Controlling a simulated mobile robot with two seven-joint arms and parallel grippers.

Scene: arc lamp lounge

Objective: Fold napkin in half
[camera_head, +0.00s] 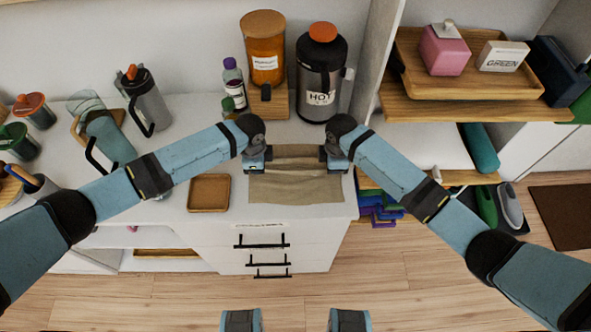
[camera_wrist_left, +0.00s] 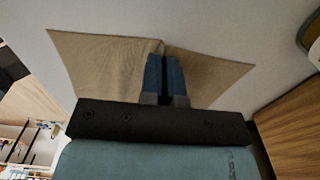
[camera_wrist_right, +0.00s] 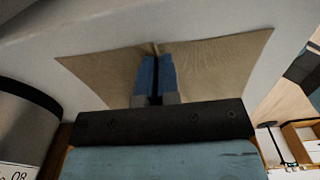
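A tan napkin (camera_head: 295,188) lies on the white counter near its front edge. Its near part is flat; its far part, between my grippers, shows raised, darker bands. My left gripper (camera_head: 268,153) is at the napkin's left side and my right gripper (camera_head: 323,153) at its right side, facing each other. In the left wrist view, the fingers (camera_wrist_left: 164,62) are close together with the napkin (camera_wrist_left: 110,62) creased at their tips. The right wrist view shows the same, with the fingers (camera_wrist_right: 155,62) pinching the napkin (camera_wrist_right: 215,62). The grippers partly hide the napkin's far corners.
A small wooden tray (camera_head: 209,193) sits left of the napkin. A dark hot-drink flask (camera_head: 320,75) and an orange canister (camera_head: 264,50) stand behind. A shelf unit (camera_head: 470,109) rises on the right.

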